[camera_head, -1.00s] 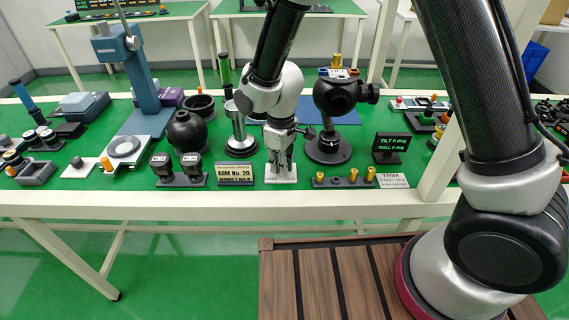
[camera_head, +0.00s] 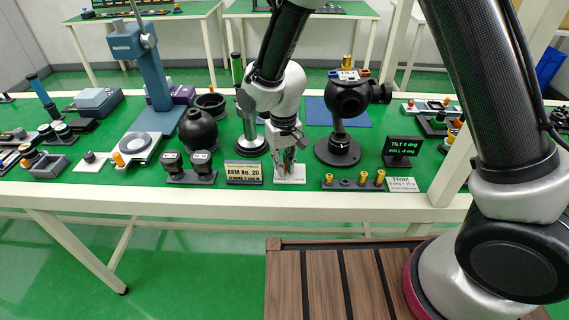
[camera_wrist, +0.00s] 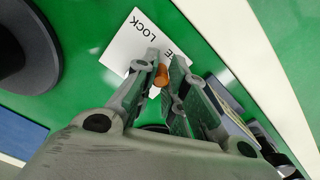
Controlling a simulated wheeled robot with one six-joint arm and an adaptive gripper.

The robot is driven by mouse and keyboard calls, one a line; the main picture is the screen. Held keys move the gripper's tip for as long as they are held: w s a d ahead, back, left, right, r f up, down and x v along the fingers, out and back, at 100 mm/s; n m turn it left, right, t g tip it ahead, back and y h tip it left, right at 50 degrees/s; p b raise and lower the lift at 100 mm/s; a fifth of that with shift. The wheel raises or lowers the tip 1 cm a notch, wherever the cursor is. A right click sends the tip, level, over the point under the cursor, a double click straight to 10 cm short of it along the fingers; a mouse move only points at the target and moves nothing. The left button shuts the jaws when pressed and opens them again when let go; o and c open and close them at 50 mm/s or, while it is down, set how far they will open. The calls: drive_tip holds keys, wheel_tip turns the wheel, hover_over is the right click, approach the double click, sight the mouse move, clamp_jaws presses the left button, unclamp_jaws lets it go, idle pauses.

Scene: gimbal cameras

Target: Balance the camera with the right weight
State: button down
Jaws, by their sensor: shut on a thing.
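The black camera (camera_head: 347,98) sits on a round-based stand, lens to the right, with a brass piece (camera_head: 347,61) on top. A black rack (camera_head: 354,186) in front holds brass weights (camera_head: 363,177) and a dark spot between them. A small display (camera_head: 402,147) shows green tilt and roll lines; its roll figure is hard to read. My gripper (camera_head: 289,165) is over a white plate (camera_head: 290,181). In the wrist view the plate (camera_wrist: 128,45) reads LOCK, and my fingers (camera_wrist: 165,88) are shut on an orange knob (camera_wrist: 161,75) standing at it.
A white TRIM card (camera_head: 402,184) lies right of the rack. An ARM No. 20 sign (camera_head: 243,172) stands left of the plate, beside two black blocks (camera_head: 187,168). A black ball (camera_head: 198,130) and other fixtures crowd the left. A post crosses the right side.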

drive_tip(key=shift+w, duration=0.1)
idle(0.3)
drive_tip(key=c, duration=1.4)
unclamp_jaws()
wheel_tip(320, 180, up, 12)
